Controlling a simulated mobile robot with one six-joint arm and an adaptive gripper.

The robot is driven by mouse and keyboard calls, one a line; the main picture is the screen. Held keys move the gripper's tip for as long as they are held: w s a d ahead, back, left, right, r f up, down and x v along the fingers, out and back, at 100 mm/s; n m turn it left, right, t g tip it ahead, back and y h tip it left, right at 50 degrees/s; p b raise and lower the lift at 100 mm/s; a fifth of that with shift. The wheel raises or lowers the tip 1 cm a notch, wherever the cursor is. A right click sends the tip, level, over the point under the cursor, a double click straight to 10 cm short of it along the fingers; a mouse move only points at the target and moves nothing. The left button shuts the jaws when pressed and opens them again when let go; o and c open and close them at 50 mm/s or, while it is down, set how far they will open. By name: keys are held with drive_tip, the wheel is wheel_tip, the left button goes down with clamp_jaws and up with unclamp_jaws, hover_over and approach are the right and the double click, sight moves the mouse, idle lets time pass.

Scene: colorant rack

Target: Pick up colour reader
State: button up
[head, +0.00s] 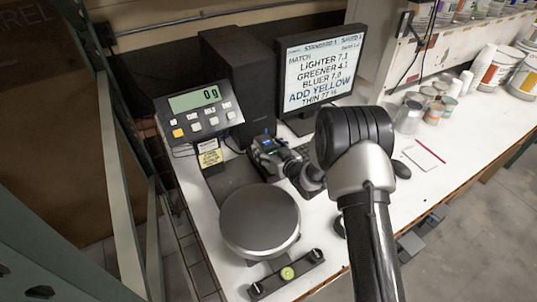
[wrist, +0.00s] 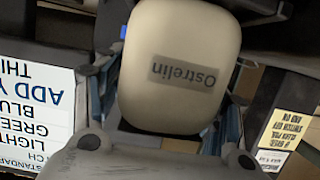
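The colour reader is a small device with a blue screen (head: 267,144) in the head view, at my gripper's tip. In the wrist view its rounded cream body (wrist: 180,35) fills the middle, with an upside-down "Ostrelin" label. My gripper (head: 279,155) reaches in from the right, between the scale display and the monitor. In the wrist view the two fingers (wrist: 165,105) flank the reader closely, with no clear gap, and appear shut on it. The reader's underside and the inner finger contact are hidden, so I cannot tell whether it touches the table.
The scale display (head: 203,108) and round scale plate (head: 260,220) are left of my gripper. The monitor (head: 320,70) and black tower (head: 240,75) stand behind. Metal cans (head: 410,115) and a notepad (head: 424,156) are at right. A black bar with a green level (head: 287,273) lies in front.

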drive_tip(key=c, duration=1.2)
drive_tip(key=shift+r, duration=0.1)
drive_tip(key=shift+c, duration=0.8)
wheel_tip(320, 180, up, 20)
drive_tip(key=shift+w+a+f, duration=0.25)
drive_tip(key=shift+w+a, duration=0.05)
drive_tip(key=shift+w, duration=0.15)
drive_tip(key=b, duration=0.2)
drive_tip(key=shift+a+r+y+b, duration=0.2)
drive_tip(key=shift+y+b, duration=0.1)
drive_tip(key=shift+b, duration=0.1)
drive_tip(key=shift+c, duration=0.2)
wheel_tip(320, 180, down, 20)
drive_tip(key=b, duration=0.5)
drive_tip(key=shift+w+r, duration=0.1)
drive_tip(key=shift+r, duration=0.05)
